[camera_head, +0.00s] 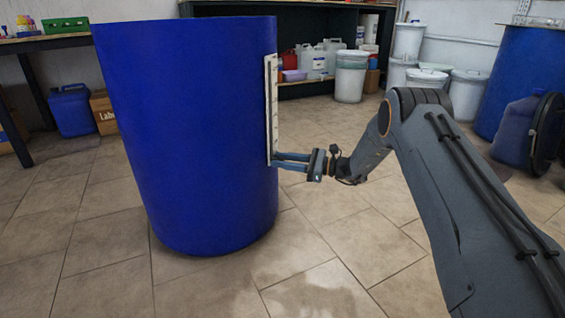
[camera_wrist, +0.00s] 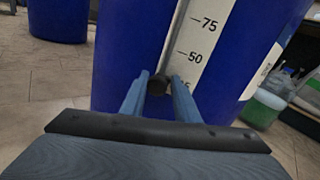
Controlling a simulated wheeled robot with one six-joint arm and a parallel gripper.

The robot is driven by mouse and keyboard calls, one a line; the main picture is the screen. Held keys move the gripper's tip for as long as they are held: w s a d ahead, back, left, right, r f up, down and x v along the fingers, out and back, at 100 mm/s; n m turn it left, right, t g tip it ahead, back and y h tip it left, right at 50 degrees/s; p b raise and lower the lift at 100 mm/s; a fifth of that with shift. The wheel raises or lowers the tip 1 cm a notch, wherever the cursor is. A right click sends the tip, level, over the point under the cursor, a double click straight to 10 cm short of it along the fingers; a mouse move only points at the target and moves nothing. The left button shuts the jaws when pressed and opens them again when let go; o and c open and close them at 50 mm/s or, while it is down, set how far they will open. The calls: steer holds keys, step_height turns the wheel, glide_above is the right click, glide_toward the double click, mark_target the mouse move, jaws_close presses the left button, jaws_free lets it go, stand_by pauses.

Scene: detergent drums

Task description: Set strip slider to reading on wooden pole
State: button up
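The white strip (camera_wrist: 199,45) runs upright on the side of a large blue drum (camera_head: 195,130). In the wrist view it carries the printed numbers 75 and 50, with a lower number partly covered by a finger. A grey track runs along its left side. The dark slider knob (camera_wrist: 159,84) sits low on this track, below the 50 mark. My gripper (camera_head: 277,161) reaches the strip's lower end from the right. In the wrist view its two blue fingers stand on either side of the knob, which fills the gap between the tips. I see no wooden pole in either view.
A workbench (camera_head: 45,42) with a blue canister (camera_head: 71,110) and cardboard boxes stands at the left. White buckets (camera_head: 351,76) and a dark shelf are at the back. Another blue drum (camera_head: 528,75) stands at the right. The tiled floor around the near drum is clear.

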mark_target(268, 105)
steer(key=shift+s+a+f, duration=0.1)
steer(key=shift+s+f, duration=0.05)
steer(key=shift+s, duration=0.1)
jaws_close()
steer(key=shift+r, duration=0.35)
steer(key=shift+g, duration=0.3)
steer(key=r+p, duration=0.5)
steer(key=r, duration=0.4)
steer(key=r+p, duration=0.5)
steer(key=r, duration=0.5)
steer(key=shift+s+a, duration=0.15)
steer(key=shift+a, duration=0.05)
steer(key=o, duration=0.9)
jaws_free()
steer(key=shift+a+r, duration=0.1)
steer(key=shift+c, duration=0.2)
steer(key=shift+w+d+r, duration=0.15)
steer(key=shift+w+d, duration=0.05)
steer(key=shift+d, duration=0.1)
steer(key=shift+d, duration=0.1)
